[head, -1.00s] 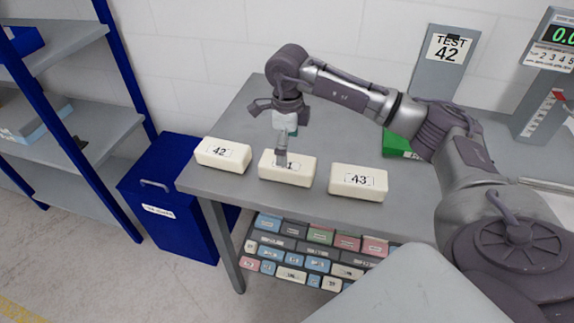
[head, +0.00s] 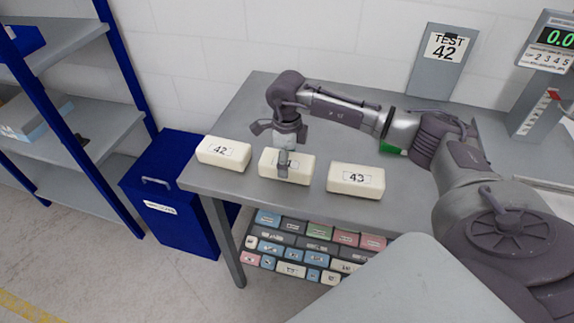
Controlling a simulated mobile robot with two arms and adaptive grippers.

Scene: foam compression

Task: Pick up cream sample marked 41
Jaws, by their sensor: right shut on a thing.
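The cream sample marked 41 (head: 300,168) sits between two other cream blocks near the table's front edge. Its label is partly hidden by my right gripper (head: 283,168), which reaches down from above and is shut on the block. I cannot see a gap between the block and the table. The sample marked 42 (head: 223,152) lies to its left and the sample marked 43 (head: 355,180) to its right, both apart from it. My left gripper is not in view.
The grey table (head: 235,120) has free room behind the blocks. A sign reading TEST 42 (head: 444,58) and a device with a green display (head: 550,45) stand at the back right. A blue bin (head: 170,200) and shelves (head: 75,140) are at the left. A green thing (head: 391,149) is partly behind my arm.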

